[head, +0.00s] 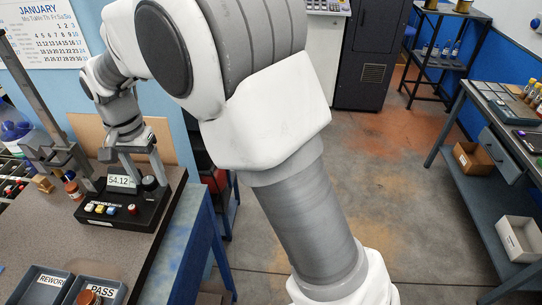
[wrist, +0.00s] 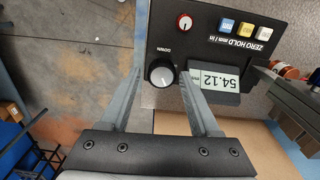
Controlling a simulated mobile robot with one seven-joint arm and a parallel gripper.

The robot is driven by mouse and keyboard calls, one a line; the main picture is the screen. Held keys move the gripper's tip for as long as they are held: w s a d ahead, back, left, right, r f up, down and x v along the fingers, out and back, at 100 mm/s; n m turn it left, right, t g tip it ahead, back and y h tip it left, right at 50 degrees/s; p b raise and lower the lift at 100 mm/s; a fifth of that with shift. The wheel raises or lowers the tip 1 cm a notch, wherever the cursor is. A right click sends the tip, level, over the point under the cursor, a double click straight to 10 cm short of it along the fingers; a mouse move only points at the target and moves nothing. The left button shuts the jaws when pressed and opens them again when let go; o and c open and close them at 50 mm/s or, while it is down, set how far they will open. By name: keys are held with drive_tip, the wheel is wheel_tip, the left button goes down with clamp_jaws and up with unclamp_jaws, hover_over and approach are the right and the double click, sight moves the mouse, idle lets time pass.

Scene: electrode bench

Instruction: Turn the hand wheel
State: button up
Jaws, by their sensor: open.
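The hand wheel is most likely the black round knob (wrist: 160,73) marked DOWN, with a white pointer line, on a black instrument box (head: 125,207). In the head view the knob (head: 150,184) shows at the right of the box's display (head: 121,181), which reads 54.12. The display also shows in the wrist view (wrist: 208,80). My gripper (wrist: 160,68) is open, with one finger on each side of the knob and gaps visible. In the head view my gripper (head: 139,172) is over the back of the box. Its height above the knob is hard to tell.
Bins marked REWORK (head: 22,284) and PASS (head: 117,293) sit at the bench front. Open floor (head: 420,200) lies to the right.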

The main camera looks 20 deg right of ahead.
sight(148, 180)
drive_tip(key=shift+s+a+n, duration=0.15)
drive_tip(key=shift+a+n, duration=0.15)
drive_tip(key=shift+n, duration=0.8)
drive_tip(key=n, duration=0.3)
drive_tip(key=shift+d, duration=0.15)
drive_tip(key=n, duration=1)
drive_tip(key=shift+p, duration=0.3)
drive_tip(key=n, duration=0.4)
drive_tip(key=shift+n+p, duration=0.3)
drive_tip(key=shift+n, duration=0.1)
drive_tip(key=n, duration=0.5)
drive_tip(key=n+p, duration=0.1)
drive_tip(key=n, duration=0.3)
drive_tip(key=shift+n, duration=0.4)
drive_tip(key=n, duration=0.4)
drive_tip(key=shift+n, duration=0.4)
drive_tip(key=n, duration=0.4)
drive_tip(key=shift+n, duration=0.3)
wheel_tip(148, 180, up, 17)
drive_tip(key=s+d+f+m+t+b, duration=0.2)
drive_tip(key=s+d+m, duration=0.5)
drive_tip(key=d+m, duration=0.5)
drive_tip(key=s+d+f+m+t+b, duration=0.1)
drive_tip(key=s+d+f+m+t, duration=0.1)
drive_tip(key=s+d+m, duration=0.6)
drive_tip(key=d+m, duration=0.4)
drive_tip(key=m, duration=0.5)
drive_tip(key=shift+t+b, duration=0.3)
drive_tip(key=shift+b, duration=0.05)
